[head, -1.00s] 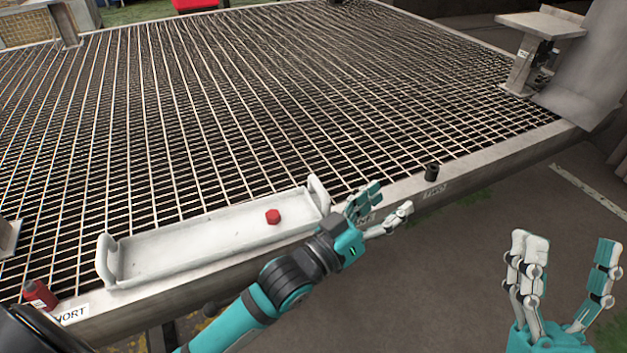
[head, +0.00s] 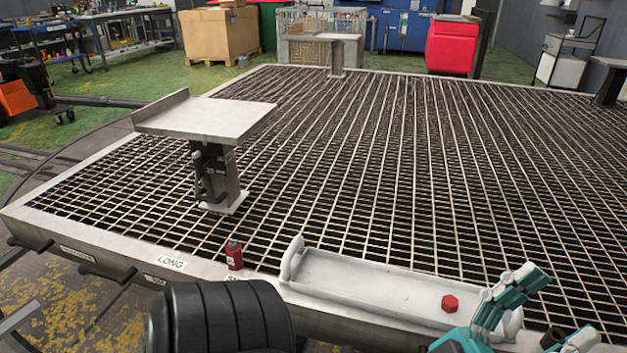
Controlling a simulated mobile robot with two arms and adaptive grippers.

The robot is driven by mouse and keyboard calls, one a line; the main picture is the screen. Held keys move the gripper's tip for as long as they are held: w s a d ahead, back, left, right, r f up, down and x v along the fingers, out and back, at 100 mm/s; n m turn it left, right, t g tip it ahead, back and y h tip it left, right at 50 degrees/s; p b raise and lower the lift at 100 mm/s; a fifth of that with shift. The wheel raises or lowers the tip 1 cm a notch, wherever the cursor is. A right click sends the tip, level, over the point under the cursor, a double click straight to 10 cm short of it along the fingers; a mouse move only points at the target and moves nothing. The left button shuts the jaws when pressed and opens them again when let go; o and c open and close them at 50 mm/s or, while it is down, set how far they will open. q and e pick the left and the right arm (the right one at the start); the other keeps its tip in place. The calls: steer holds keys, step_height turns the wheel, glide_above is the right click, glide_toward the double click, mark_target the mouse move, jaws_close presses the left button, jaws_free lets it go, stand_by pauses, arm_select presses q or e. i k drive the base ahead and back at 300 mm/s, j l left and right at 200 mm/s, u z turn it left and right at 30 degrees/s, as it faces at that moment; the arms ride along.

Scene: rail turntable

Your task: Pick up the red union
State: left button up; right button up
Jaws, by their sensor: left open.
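The red union (head: 450,303), a small red hexagonal piece, sits in the right part of a long white tray (head: 365,287). The tray lies along the near edge of the grated table, with raised handles at its ends. My left gripper (head: 556,308) is at the lower right, its fingers spread and nothing between them. Its fingers are to the right of the union and apart from it, and they partly hide the tray's right end. The right gripper is not in view.
A red bottle-like piece (head: 234,255) stands on the rim left of the tray, beside the LONG label. A metal stand with a flat top (head: 212,118) rises from the grating (head: 400,180) at the left. A black cylinder (head: 553,337) is near my left fingers. The middle grating is clear.

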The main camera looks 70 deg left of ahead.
mark_target(233, 249)
steer(key=l+u, duration=0.1)
steer(key=u, duration=2.55)
